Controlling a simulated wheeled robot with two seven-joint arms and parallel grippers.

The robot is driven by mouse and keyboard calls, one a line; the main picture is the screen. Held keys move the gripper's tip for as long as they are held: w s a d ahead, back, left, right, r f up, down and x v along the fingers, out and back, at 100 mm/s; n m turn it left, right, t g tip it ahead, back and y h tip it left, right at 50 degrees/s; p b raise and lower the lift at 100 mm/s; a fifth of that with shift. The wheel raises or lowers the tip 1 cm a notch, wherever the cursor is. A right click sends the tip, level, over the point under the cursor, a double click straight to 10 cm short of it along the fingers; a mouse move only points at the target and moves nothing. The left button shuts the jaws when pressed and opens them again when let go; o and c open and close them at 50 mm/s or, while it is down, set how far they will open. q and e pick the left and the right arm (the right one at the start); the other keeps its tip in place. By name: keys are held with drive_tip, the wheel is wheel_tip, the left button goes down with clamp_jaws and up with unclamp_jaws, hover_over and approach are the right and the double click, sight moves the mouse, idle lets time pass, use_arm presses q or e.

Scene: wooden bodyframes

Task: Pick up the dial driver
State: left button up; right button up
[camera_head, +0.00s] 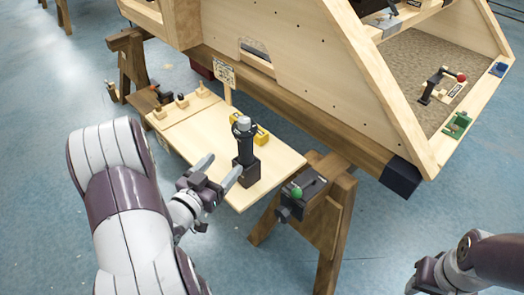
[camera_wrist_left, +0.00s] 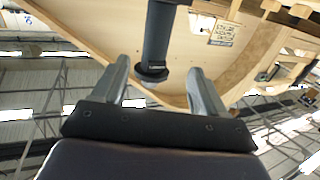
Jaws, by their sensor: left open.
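What looks like the dial driver (camera_head: 243,143), a black upright tool with a grey top, stands in a black block on a light wooden board (camera_head: 275,168). My left gripper (camera_head: 220,168) is open just left of it, its fingers pointing at the tool's lower part. In the left wrist view, the dark shaft of the dial driver (camera_wrist_left: 158,38) shows beyond and between the spread fingertips of my left gripper (camera_wrist_left: 157,75). The fingers do not appear to touch it. My right gripper (camera_head: 425,275) is at the lower right, far from the tool, its fingers not clear.
A yellow block (camera_head: 262,135) sits close behind the tool. Several small pegs stand on the board's left part near a sign (camera_head: 224,73). A large wooden frame (camera_head: 280,50) rises behind. A black box with a green knob (camera_head: 297,192) is on the trestle (camera_head: 330,205) at right.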

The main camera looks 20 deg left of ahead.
use_arm(q)
drive_tip(key=shift+t, duration=0.3)
drive_tip(key=w+b, duration=0.1)
drive_tip(key=w, duration=0.3)
drive_tip(key=w+d+r, duration=0.1)
drive_tip(key=w, duration=0.3)
drive_tip(key=w+b, duration=0.1)
drive_tip(key=w, duration=0.3)
drive_tip(key=shift+w+d+r+b, duration=0.25)
drive_tip(key=shift+r+b, duration=0.1)
drive_tip(key=shift+r, duration=0.1)
drive_tip(key=c, duration=1.2)
wheel_tip(320, 180, up, 10)
drive_tip(key=p, duration=0.4)
wheel_tip(320, 180, up, 4)
drive_tip(key=p, duration=0.3)
wheel_tip(320, 180, up, 6)
drive_tip(key=p, duration=0.5)
hover_over(249, 132)
drive_tip(key=w+a, duration=0.2)
drive_tip(key=w, duration=0.1)
drive_tip(key=shift+d, duration=0.15)
